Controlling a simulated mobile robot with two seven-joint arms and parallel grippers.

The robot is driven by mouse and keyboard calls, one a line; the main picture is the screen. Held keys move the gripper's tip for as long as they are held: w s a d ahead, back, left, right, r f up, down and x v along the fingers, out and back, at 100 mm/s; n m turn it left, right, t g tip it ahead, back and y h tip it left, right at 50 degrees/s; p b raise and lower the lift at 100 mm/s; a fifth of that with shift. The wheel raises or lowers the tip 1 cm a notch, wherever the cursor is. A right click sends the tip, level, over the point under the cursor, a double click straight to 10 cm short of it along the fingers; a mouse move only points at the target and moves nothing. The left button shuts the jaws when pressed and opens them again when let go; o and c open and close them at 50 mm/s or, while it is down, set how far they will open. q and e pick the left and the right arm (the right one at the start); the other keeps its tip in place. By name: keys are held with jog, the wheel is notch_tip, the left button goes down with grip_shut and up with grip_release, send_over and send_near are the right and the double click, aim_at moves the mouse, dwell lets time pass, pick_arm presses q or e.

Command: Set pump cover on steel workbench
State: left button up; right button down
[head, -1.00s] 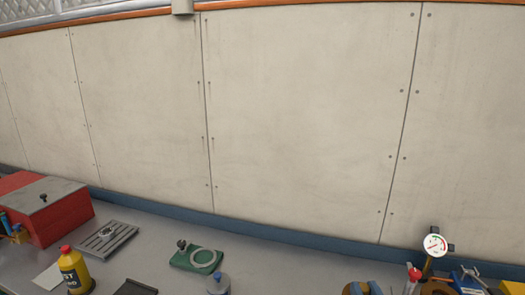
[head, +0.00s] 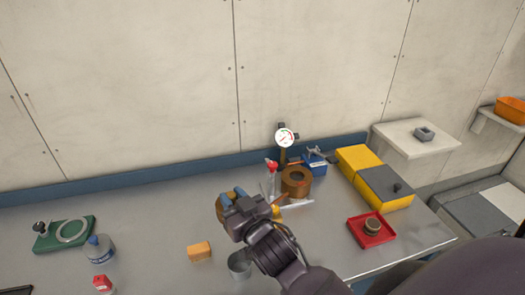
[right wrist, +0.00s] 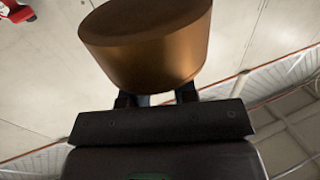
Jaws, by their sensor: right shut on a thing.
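My right gripper (head: 232,203) is in the middle of the head view, above the grey steel workbench (head: 150,220). It is shut on a bronze-brown round piece, which I take to be the pump cover (right wrist: 150,40). In the right wrist view it is a smooth, slightly tapered cylinder between the fingers. In the head view the gripper hides most of it. I cannot tell whether it touches the bench. My left gripper is not in view.
Near the gripper are an orange block (head: 199,251), a grey cup (head: 240,265) and a brown ring (head: 297,181). A pressure gauge (head: 285,138), yellow-and-grey box (head: 375,178) and red tray (head: 371,232) stand right. A green plate (head: 62,235) lies left.

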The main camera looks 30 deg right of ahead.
jog(key=w+d+r+m+h, duration=0.1)
jog(key=d+r, duration=0.3)
jog(key=d, duration=0.4)
jog(key=w+d+r+m+h, duration=0.1)
jog(key=w+d+r+h, duration=0.1)
jog(key=d+r, duration=0.3)
jog(key=w+d+r+m+h, duration=0.1)
jog(key=w+d+r, duration=0.3)
jog(key=d, duration=0.9)
jog(key=shift+d+r+m+g+h, duration=0.25)
jog(key=shift+r+g+h, duration=0.2)
jog(key=shift+h, duration=0.35)
jog(key=shift+f+b, duration=1.1)
jog(key=shift+f, duration=8.35)
jog(key=shift+a+f, duration=0.1)
jog(key=shift+f, duration=0.3)
jog(key=shift+f, duration=0.15)
jog(key=c, duration=0.9)
grip_release()
